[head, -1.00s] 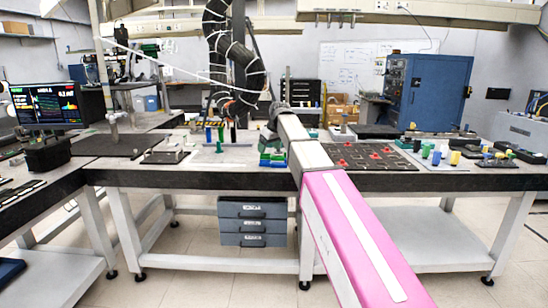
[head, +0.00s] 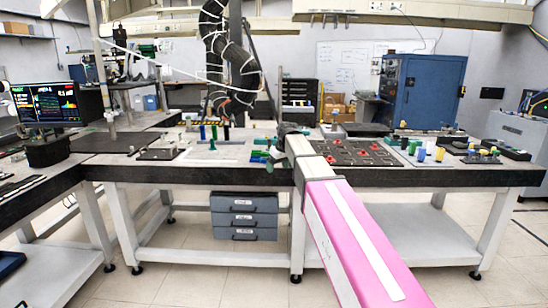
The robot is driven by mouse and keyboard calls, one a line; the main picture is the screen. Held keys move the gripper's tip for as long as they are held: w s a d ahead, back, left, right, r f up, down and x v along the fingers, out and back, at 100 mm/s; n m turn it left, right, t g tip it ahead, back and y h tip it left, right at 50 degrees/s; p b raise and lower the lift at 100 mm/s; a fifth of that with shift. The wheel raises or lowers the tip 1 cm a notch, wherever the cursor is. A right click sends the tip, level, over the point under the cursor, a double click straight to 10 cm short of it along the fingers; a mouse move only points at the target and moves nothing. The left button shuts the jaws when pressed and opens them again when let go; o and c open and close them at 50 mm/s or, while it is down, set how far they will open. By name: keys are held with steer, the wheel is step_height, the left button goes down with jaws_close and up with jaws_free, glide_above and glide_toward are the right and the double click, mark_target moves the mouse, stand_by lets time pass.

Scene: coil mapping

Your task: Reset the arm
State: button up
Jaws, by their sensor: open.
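My pink and white arm reaches from the bottom right up to the workbench (head: 190,176). Its dark wrist ends above the middle of the bench. My gripper (head: 264,152) is at the end of the arm, small and partly hidden by the arm. It is open, and nothing shows clearly held in it. Green pieces show close around it. Whether they touch the bench is too small to tell.
A black panel with red parts (head: 352,153) lies right of my arm. Colored cylinders (head: 421,154) stand farther right. Green and blue posts (head: 213,135) stand left on a pale plate. A black banded hose-like arm (head: 229,60) hangs behind. A monitor (head: 45,105) stands far left.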

steer(key=s+d+f+m+g, duration=0.1)
steer(key=s+d+f+m, duration=0.1)
steer(key=s+d+f, duration=0.3)
steer(key=s+d+f+m+g+h, duration=0.1)
steer(key=s+d+f, duration=0.5)
steer(key=s+f, duration=0.8)
steer(key=s+d+f+m+h, duration=0.1)
steer(key=s+d+f+m, duration=0.3)
steer(key=s+f, duration=0.5)
step_height(320, 180, down, 2)
steer(key=shift+s+d+f+g, duration=0.15)
steer(key=shift+s+d+g, duration=0.2)
steer(key=shift+d, duration=0.8)
